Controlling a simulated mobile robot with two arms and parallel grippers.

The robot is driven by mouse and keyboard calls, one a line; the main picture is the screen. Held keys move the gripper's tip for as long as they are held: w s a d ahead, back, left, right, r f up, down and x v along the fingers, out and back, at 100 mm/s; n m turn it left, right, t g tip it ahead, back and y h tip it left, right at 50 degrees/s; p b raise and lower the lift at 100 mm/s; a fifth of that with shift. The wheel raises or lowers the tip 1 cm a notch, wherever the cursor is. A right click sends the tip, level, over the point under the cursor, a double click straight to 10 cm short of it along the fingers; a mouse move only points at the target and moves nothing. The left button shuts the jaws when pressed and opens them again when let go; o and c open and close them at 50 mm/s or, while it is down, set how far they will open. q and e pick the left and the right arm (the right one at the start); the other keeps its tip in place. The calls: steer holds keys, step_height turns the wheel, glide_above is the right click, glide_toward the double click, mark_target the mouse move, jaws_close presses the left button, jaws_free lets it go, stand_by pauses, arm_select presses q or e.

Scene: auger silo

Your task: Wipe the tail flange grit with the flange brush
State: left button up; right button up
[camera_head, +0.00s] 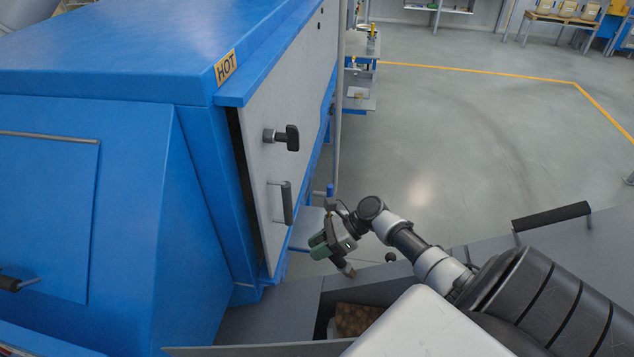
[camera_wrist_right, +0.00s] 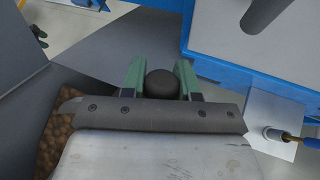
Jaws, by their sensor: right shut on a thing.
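My right gripper (camera_head: 340,255) is low beside the blue machine, over the grey metalwork. My left gripper is out of view.
The blue machine (camera_head: 150,50) with a grey door and black handles stands close on the left. A bin of brown pellets (camera_head: 355,320) lies below. A small shelf (camera_wrist_right: 265,110) holds a metal cylinder. Open floor (camera_head: 470,130) spreads behind.

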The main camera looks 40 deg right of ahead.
steer(key=shift+s+d+f, duration=0.2)
steer(key=shift+s+f, duration=0.05)
steer(key=shift+f, duration=0.25)
steer(key=shift+s+d+r+p, duration=0.4)
steer(key=shift+r+p, duration=0.25)
steer(key=shift+p, duration=0.2)
steer(key=shift+s+d+r, duration=0.1)
steer(key=shift+s+d, duration=0.1)
steer(key=shift+s, duration=0.15)
steer(key=shift+s+d+r, duration=3.8)
steer(key=shift+s+r, duration=0.15)
steer(key=shift+s, duration=0.85)
steer(key=shift+w+a+f, duration=0.9)
steer(key=shift+w+f, duration=0.05)
steer(key=shift+w, duration=0.2)
steer(key=shift+w+a+f, duration=0.9)
steer(key=shift+w+f, duration=0.1)
steer(key=shift+w, duration=0.1)
steer(key=shift+w+a+f, duration=0.9)
steer(key=shift+w+f, duration=0.05)
steer(key=shift+w, duration=0.2)
steer(key=shift+w+a+f+b, duration=0.2)
steer(key=shift+w+a+f, duration=0.75)
steer(key=shift+w, duration=0.15)
steer(key=shift+w+a+f+b, duration=0.2)
steer(key=shift+w+a+f, duration=0.65)
steer(key=shift+w, duration=0.2)
